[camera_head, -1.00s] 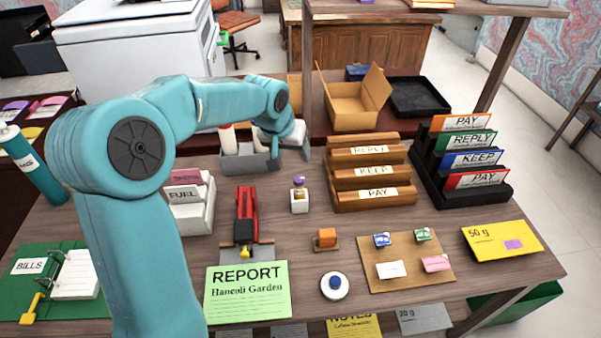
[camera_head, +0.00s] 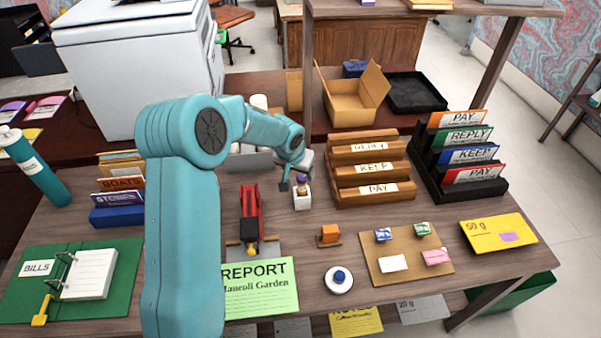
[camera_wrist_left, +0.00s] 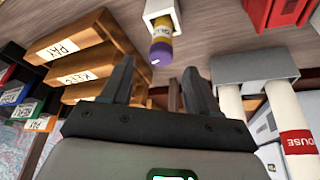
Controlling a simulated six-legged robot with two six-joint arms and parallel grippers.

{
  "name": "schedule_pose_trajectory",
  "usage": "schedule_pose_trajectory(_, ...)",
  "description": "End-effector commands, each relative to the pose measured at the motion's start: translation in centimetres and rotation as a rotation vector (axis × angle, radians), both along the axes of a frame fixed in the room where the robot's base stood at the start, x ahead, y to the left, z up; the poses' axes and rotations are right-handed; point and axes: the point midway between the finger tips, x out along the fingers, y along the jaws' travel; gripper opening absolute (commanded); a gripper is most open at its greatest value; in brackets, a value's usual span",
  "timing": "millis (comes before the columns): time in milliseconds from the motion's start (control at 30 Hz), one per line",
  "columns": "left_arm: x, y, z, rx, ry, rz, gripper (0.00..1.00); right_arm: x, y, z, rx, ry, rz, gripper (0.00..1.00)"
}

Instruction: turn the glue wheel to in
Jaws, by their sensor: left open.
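The glue stick (camera_head: 302,183) with its purple top stands upright in a small white holder (camera_head: 302,201), left of the wooden sorter. In the left wrist view the glue stick (camera_wrist_left: 161,50) shows its purple end and a yellow band with lettering, and the white holder (camera_wrist_left: 158,12) is behind it. My left gripper (camera_head: 294,185) is beside the glue stick, and its jaws partly cover it. In the wrist view my open left gripper (camera_wrist_left: 159,74) has the purple end between and just beyond its fingertips. I cannot tell whether they touch. My right gripper is not in view.
The wooden sorter (camera_head: 372,200) stands close on the right. A red stapler-like tool (camera_head: 250,215) is on the left and a grey holder (camera_wrist_left: 255,66) with white tubes is behind. An orange block (camera_head: 329,234) and a white disc with a blue knob (camera_head: 339,277) lie in front.

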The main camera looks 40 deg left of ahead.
Motion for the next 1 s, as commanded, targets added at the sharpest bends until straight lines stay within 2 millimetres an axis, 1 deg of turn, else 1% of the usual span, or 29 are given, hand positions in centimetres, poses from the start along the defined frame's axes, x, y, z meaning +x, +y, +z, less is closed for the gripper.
schedule_pose_trajectory(33,0.3,0.1,-0.9,0.000,0.003,-0.002,0.60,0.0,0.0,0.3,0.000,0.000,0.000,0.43)
schedule_pose_trajectory(100,0.7,0.3,-1.8,-0.001,0.002,0.000,0.60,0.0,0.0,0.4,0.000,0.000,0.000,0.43)
schedule_pose_trajectory(233,1.1,0.5,-3.0,0.000,0.001,-0.002,0.60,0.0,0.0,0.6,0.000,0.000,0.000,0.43)
schedule_pose_trajectory(367,1.2,0.6,-3.4,0.001,-0.001,-0.002,0.60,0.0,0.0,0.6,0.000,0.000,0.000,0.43)
schedule_pose_trajectory(567,1.2,0.6,-3.5,0.001,-0.001,-0.001,0.60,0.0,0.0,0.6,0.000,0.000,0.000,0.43)
schedule_pose_trajectory(600,1.2,0.6,-3.5,0.001,-0.001,-0.001,0.54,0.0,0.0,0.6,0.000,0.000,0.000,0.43)
schedule_pose_trajectory(667,1.2,0.6,-3.5,0.001,-0.001,-0.001,0.34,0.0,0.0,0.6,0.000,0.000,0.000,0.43)
schedule_pose_trajectory(700,1.2,0.6,-3.5,0.001,-0.001,-0.001,0.21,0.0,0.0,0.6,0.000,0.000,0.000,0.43)
schedule_pose_trajectory(767,1.2,0.6,-3.5,0.001,-0.001,-0.001,0.03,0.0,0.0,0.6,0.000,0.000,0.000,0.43)
schedule_pose_trajectory(1000,1.2,0.6,-3.4,0.000,0.000,-0.004,0.03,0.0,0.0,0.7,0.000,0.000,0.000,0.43)
